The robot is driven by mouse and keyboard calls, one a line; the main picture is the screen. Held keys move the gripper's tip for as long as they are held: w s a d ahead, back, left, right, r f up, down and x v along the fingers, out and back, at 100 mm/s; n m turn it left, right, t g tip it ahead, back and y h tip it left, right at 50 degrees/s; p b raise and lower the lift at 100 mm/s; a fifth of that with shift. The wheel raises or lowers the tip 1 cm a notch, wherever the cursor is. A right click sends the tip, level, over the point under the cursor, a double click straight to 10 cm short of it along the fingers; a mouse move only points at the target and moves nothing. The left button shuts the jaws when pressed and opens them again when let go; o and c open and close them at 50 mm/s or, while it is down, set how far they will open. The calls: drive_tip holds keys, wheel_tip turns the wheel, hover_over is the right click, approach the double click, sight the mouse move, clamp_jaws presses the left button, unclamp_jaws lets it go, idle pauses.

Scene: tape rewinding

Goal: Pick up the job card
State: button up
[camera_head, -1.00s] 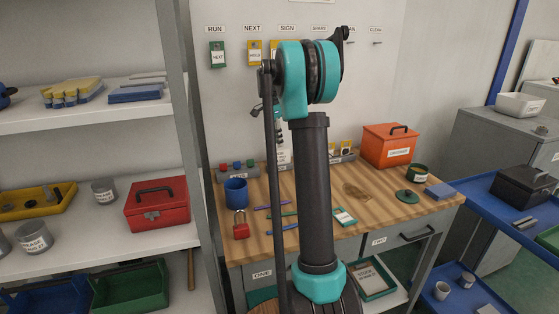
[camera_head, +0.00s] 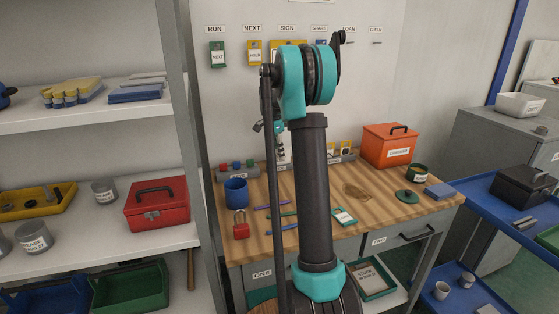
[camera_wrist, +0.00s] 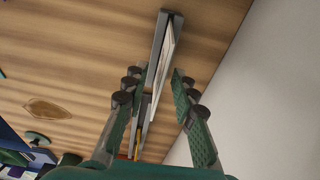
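A thin white card (camera_wrist: 166,58), likely the job card, stands on edge in a narrow grey holder (camera_wrist: 157,36) on the wooden bench in the wrist view. Any writing on it is not readable. My gripper (camera_wrist: 153,82) is open, with one finger on each side of the card and holder; a gap shows on both sides. In the head view my arm hides much of this spot. There a white card (camera_head: 284,157) shows partly behind my arm at the back of the bench.
The wall rises close behind the holder. On the bench (camera_head: 395,212) are a blue cup (camera_head: 236,190), a red padlock (camera_head: 240,230), a teal-edged card (camera_head: 344,217) and an orange box (camera_head: 389,146). Tagged cards hang on wall hooks, including a green one (camera_head: 217,55).

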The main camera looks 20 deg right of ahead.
drive_tip(key=shift+f, duration=0.25)
drive_tip(key=shift+c, duration=0.2)
clamp_jaws()
